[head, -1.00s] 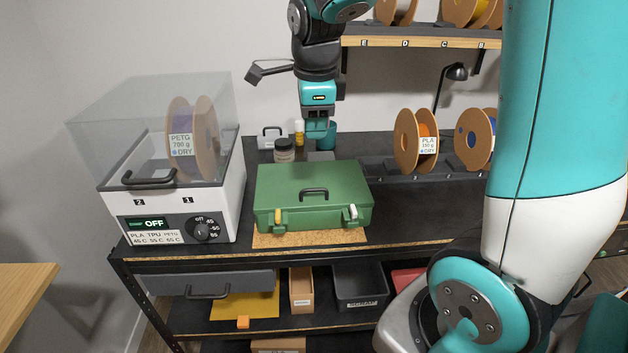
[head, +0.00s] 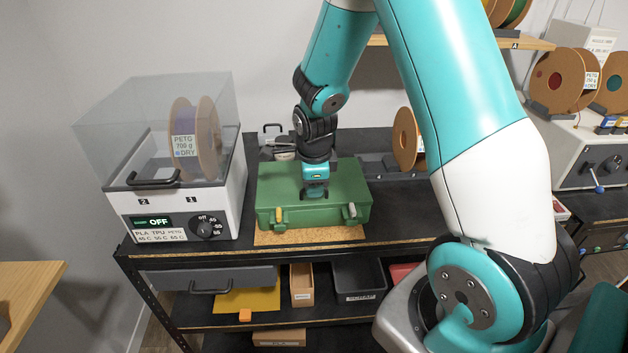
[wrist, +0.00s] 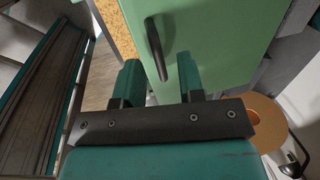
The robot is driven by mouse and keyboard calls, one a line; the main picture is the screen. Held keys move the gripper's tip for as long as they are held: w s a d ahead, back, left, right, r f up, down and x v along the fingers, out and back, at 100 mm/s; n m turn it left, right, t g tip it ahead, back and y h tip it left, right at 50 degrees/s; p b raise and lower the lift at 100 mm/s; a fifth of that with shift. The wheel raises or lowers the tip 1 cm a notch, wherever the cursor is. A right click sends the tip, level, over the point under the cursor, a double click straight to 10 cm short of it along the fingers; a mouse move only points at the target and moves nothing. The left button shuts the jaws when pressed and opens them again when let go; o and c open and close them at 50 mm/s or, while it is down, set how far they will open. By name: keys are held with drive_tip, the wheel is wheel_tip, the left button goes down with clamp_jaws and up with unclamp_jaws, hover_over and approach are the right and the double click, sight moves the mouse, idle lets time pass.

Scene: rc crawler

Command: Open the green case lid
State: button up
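The green case (head: 340,196) sits shut on the bench in the head view, its lid flat. A yellow latch (head: 279,215) and a pale grey latch (head: 351,211) are on its front; I cannot tell whether they are fastened. My gripper (head: 315,191) points down over the front middle of the lid and hides the handle in the head view. In the wrist view, my gripper (wrist: 158,68) is open. The dark handle (wrist: 156,48) shows between the two fingertips, with the green lid (wrist: 216,35) behind it. I cannot tell whether the fingers touch it.
A dryer box (head: 185,215) with a clear cover and a spool stands to the left of the case. A cork mat (head: 310,236) shows under the case's front. More spools (head: 404,138) stand to the right.

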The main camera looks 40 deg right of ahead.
drive_tip(key=shift+f, duration=0.15)
drive_tip(key=shift+c, duration=0.2)
clamp_jaws()
